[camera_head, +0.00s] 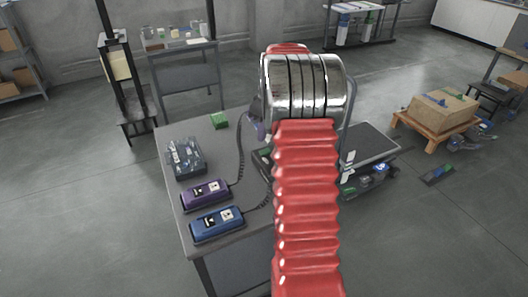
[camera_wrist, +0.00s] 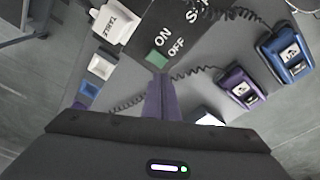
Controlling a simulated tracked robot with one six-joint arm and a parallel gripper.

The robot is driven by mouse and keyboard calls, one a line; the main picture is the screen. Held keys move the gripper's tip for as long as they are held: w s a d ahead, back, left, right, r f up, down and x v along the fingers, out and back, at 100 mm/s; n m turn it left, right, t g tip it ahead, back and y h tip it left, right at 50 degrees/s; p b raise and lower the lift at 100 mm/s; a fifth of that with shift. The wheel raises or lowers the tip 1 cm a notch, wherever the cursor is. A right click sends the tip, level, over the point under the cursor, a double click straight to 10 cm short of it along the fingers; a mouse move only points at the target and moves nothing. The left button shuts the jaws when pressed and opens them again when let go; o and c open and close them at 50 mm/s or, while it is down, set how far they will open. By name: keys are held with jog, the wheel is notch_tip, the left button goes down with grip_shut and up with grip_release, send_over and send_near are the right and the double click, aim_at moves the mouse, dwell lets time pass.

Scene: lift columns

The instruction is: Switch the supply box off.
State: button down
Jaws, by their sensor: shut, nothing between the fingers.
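The supply box (camera_wrist: 172,28) shows in the wrist view as a dark panel with white ON and OFF lettering. Its green switch (camera_wrist: 156,60) sits beside the lettering. My gripper (camera_wrist: 160,79) is shut with nothing in it, its purple fingers pointing at the panel. The fingertips are just below the switch in the picture; I cannot tell whether they touch it. Which way the switch is tipped is unclear. In the head view, my red arm hides most of the supply box, and a dark part of it (camera_head: 263,160) shows at the arm's left edge.
A purple hand control (camera_head: 206,194) and a blue hand control (camera_head: 216,223) lie on the grey table (camera_head: 238,183), with coiled cables. A dark box (camera_head: 186,157) and a green block (camera_head: 219,120) are on it too.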

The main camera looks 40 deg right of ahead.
jog(key=shift+r, duration=0.9)
jog(key=shift+m, duration=0.3)
jog(key=s+f+m, duration=0.1)
jog(key=s+a+f+m, duration=0.1)
jog(key=f, duration=0.1)
jog(key=shift+s+a+m+g, duration=0.1)
jog(key=shift+s+m+g, duration=0.05)
jog(key=shift+m+g, duration=0.2)
jog(key=s+a+r+t, duration=0.1)
jog(key=s+a+r, duration=0.3)
jog(key=s+a, duration=0.3)
jog(key=s+a+r+t, duration=0.2)
jog(key=s+a+r, duration=0.2)
jog(key=a, duration=1.3)
jog(key=s+a+r+t, duration=0.1)
jog(key=s+a+r, duration=0.3)
jog(key=s+a, duration=0.7)
jog(key=shift+a+r, duration=0.3)
jog(key=shift+a, duration=0.45)
